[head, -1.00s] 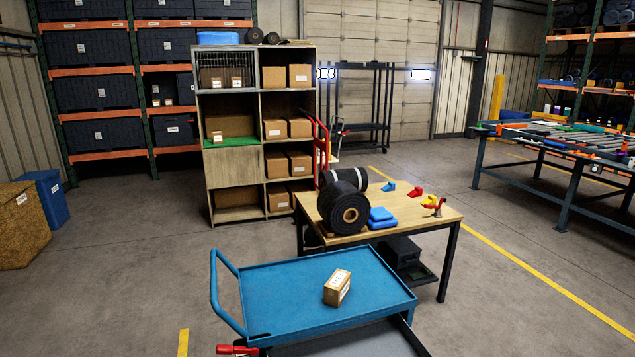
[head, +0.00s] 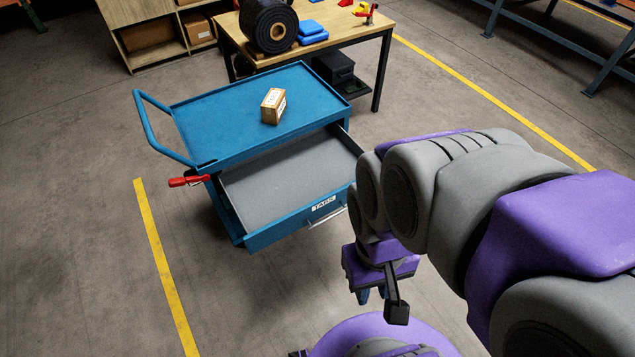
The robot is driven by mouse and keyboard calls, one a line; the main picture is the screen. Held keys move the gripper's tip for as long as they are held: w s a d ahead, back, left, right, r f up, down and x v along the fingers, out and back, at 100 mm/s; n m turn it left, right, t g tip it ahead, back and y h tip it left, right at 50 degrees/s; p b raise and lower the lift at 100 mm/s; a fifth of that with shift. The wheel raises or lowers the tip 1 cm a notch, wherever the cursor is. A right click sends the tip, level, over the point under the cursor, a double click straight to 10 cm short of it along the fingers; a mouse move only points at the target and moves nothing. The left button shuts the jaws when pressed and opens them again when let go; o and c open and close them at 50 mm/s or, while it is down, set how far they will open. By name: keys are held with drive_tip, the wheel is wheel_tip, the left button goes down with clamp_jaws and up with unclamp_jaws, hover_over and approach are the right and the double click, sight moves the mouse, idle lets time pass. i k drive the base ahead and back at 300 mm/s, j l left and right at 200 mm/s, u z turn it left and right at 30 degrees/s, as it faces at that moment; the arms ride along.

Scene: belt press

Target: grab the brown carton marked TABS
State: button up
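A small brown carton (head: 273,106) with white labels sits on the top tray of the blue cart (head: 215,135), near its right end. The print on the carton is too small to read. The cart's drawer (head: 285,180) is pulled out, looks empty, and its front carries a label reading TABS. My gripper (head: 375,294) hangs at the lower middle, pointing down, in front of the drawer and well apart from the carton. Its fingertips are small and partly hidden, so its opening does not show clearly.
A wooden table (head: 345,30) with a black roll (head: 268,27) and blue blocks (head: 311,32) stands behind the cart. A red-handled tool (head: 188,181) sticks out at the cart's left side. Open floor lies left of the cart.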

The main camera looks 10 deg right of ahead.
sight(273, 106)
drive_tip(key=i+l+u, duration=0.3)
drive_tip(key=i+l, duration=0.2)
drive_tip(key=i, duration=0.2)
drive_tip(key=i+l+u, duration=0.3)
drive_tip(key=i+l, duration=0.4)
